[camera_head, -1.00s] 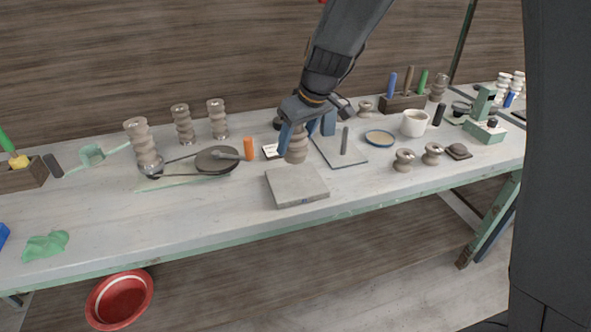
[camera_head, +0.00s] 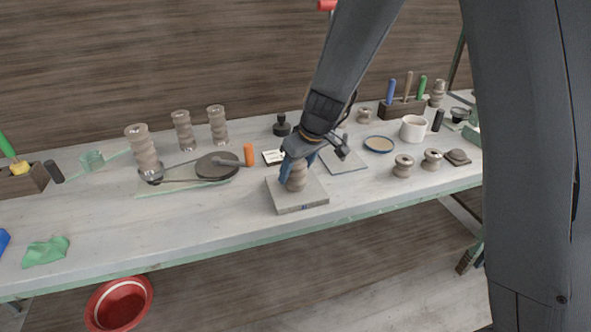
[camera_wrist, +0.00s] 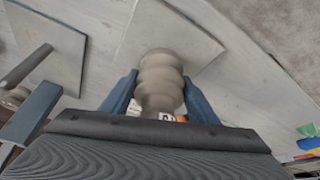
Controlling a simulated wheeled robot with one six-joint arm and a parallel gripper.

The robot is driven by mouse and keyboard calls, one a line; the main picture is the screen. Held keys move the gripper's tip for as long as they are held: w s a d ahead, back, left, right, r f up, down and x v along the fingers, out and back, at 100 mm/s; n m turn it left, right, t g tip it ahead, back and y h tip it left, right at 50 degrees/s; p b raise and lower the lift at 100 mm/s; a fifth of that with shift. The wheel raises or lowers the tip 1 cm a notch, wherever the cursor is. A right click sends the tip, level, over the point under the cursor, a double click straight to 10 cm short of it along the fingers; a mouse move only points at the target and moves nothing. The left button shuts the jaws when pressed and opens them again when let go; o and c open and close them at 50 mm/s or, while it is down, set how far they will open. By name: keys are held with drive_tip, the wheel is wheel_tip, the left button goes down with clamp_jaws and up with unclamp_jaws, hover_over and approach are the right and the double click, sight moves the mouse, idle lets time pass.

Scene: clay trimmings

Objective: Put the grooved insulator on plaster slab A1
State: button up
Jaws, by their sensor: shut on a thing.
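The grooved insulator (camera_head: 297,176) is a grey-brown ribbed clay piece, upright over the middle of a square grey plaster slab (camera_head: 300,202). My gripper (camera_head: 297,168) is shut on it, with a blue finger at its side. In the wrist view the insulator (camera_wrist: 161,78) sits between the two blue fingers (camera_wrist: 157,92), over the pale slab (camera_wrist: 196,54). Its base looks on or very close to the slab; I cannot tell if they touch. The slab's label is not readable, so I cannot confirm it is A1.
Behind the slab are an orange cylinder (camera_head: 249,155), a white card (camera_head: 273,156) and a thin grey plate (camera_head: 347,164). Small spool-shaped pieces (camera_head: 403,166) stand to the right, and a round dark disc (camera_head: 217,166) to the left.

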drive_tip(key=shift+f, duration=0.1)
drive_tip(key=o, duration=1.5)
drive_tip(key=shift+r, duration=0.4)
drive_tip(key=b+v, duration=0.2)
drive_tip(key=v, duration=1)
drive_tip(key=s+d+f+m+g+h, duration=0.1)
drive_tip(key=s+d+f+m, duration=0.1)
drive_tip(key=s, duration=0.4)
drive_tip(key=s+d+f+m+g+h, duration=0.1)
drive_tip(key=s+d+f+m, duration=0.2)
drive_tip(key=s+d, duration=0.3)
drive_tip(key=s+d+f+m, duration=0.2)
drive_tip(key=s+d+f, duration=0.3)
drive_tip(key=s+d, duration=0.1)
drive_tip(key=shift+s+d+f+m+g+h, duration=0.1)
drive_tip(key=shift+s+d+m+g+h, duration=0.25)
drive_tip(key=shift+s, duration=0.25)
drive_tip(key=shift+a, duration=0.1)
